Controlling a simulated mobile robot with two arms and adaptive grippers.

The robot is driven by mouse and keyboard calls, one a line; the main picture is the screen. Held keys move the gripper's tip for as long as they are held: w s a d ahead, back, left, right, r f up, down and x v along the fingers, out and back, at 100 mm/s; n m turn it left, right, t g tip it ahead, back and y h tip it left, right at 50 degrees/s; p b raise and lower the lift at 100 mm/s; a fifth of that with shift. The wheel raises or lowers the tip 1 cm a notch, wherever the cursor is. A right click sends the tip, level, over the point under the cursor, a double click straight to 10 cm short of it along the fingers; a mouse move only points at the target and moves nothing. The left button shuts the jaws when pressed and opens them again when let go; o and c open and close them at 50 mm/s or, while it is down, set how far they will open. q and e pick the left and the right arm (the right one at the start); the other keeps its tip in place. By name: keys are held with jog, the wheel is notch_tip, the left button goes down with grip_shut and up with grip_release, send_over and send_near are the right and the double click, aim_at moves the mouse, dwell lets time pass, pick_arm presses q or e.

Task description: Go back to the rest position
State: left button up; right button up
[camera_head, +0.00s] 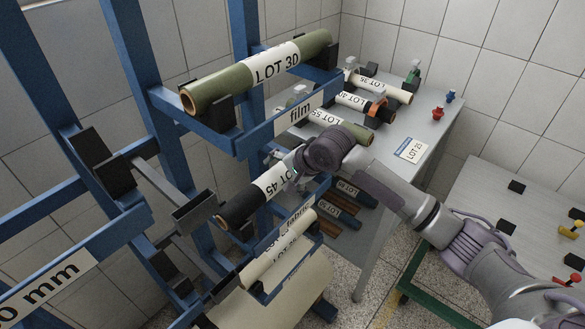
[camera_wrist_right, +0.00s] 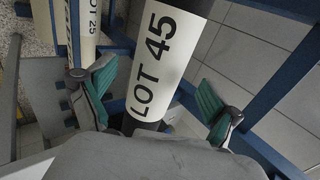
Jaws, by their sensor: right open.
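My right gripper (camera_head: 290,167) is at the far end of the black LOT 45 roll (camera_head: 240,208) on the blue rack. In the right wrist view, its two green-padded fingers (camera_wrist_right: 158,92) are spread wide, one on each side of the LOT 45 roll (camera_wrist_right: 180,40). Visible gaps separate the pads from the roll. The fingertips are partly hidden by the wrist in the head view. My right arm reaches in from the lower right. My left gripper is not in view.
The blue rack (camera_head: 150,85) fills the left, with a green LOT 30 roll (camera_head: 215,88) above and a cream LOT 25 roll (camera_wrist_right: 88,30) beside. A grey table (camera_head: 425,112) holds several rolls behind the arm. Another grey table (camera_head: 485,195) stands at right.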

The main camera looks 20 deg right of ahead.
jog(key=v, duration=0.8)
jog(key=s+a+f+n, duration=0.4)
jog(key=s+f+n, duration=0.3)
jog(key=s+f, duration=0.55)
jog(key=s+d+f+n+g+h, duration=0.2)
jog(key=s+d+n, duration=0.15)
jog(key=s, duration=0.55)
jog(key=s+d+f+n+g+h, duration=0.1)
jog(key=s+d+f+n+h, duration=0.2)
jog(key=s, duration=0.7)
notch_tip(320, 180, down, 28)
jog(key=s+g+b, duration=0.1)
jog(key=b, duration=0.2)
jog(key=s+d+f, duration=0.2)
jog(key=s+f, duration=0.6)
jog(key=f, duration=0.1)
jog(key=s+d+f+g+b, duration=0.1)
jog(key=s+d+f, duration=0.1)
jog(key=s+f, duration=0.7)
jog(key=shift+f+g+y, duration=0.3)
jog(key=shift+f, duration=0.2)
